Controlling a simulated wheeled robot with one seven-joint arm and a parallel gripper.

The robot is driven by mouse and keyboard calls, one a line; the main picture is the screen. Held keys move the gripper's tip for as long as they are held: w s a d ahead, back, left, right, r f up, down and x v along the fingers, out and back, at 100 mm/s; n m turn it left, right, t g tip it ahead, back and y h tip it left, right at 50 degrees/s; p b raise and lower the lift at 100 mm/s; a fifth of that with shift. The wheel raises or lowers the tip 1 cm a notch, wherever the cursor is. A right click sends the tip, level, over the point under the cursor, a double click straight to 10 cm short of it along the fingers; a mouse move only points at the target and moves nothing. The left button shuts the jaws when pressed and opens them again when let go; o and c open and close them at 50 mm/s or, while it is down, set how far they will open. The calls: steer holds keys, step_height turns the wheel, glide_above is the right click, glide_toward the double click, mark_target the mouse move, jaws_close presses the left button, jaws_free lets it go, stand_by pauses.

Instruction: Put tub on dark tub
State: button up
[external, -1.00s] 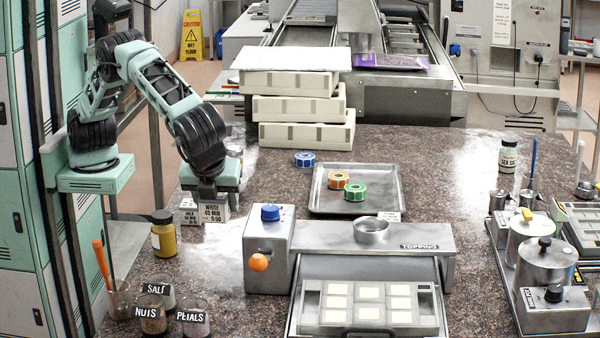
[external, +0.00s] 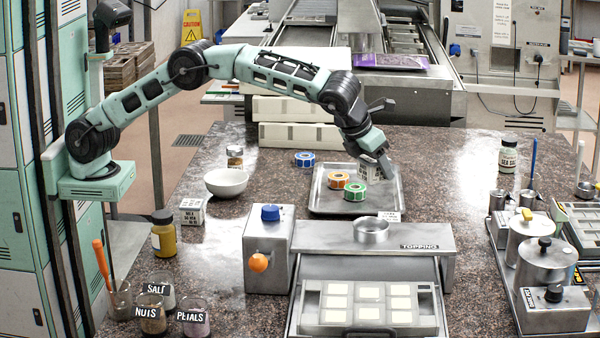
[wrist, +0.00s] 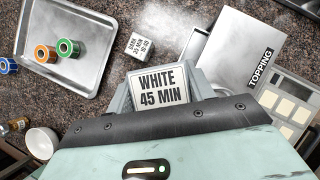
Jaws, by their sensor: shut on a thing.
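My gripper (external: 377,165) is shut on a white tub (external: 367,172), held above the back right part of the metal tray. In the wrist view this tub (wrist: 158,86) reads "WHITE 45 MIN" and sits between the fingers. The dark tub (wrist: 140,46), a small white box with a printed label, stands on the counter beyond the held tub, apart from it. In the external view the dark tub (external: 389,216) is mostly hidden behind the topping machine. Another labelled tub (external: 190,212) stands at the left of the counter.
The topping machine (external: 425,238) stands in front. A white bowl (external: 226,183) is at left.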

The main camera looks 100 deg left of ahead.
steer(key=w+a+r+m+h, duration=0.15)
steer(key=w+a, duration=0.35)
steer(key=a, duration=0.6)
glide_above(393, 216)
steer(key=shift+m+t+y, duration=0.25)
steer(key=shift+m+t, duration=0.05)
steer(key=shift+m, duration=0.15)
step_height(393, 216, down, 11)
steer(key=shift+a+r, duration=0.1)
steer(key=shift+r, duration=0.1)
steer(key=shift+f+p, duration=0.65)
steer(key=shift+f, duration=1.75)
steer(key=shift+f, duration=0.1)
steer(key=o, duration=1)
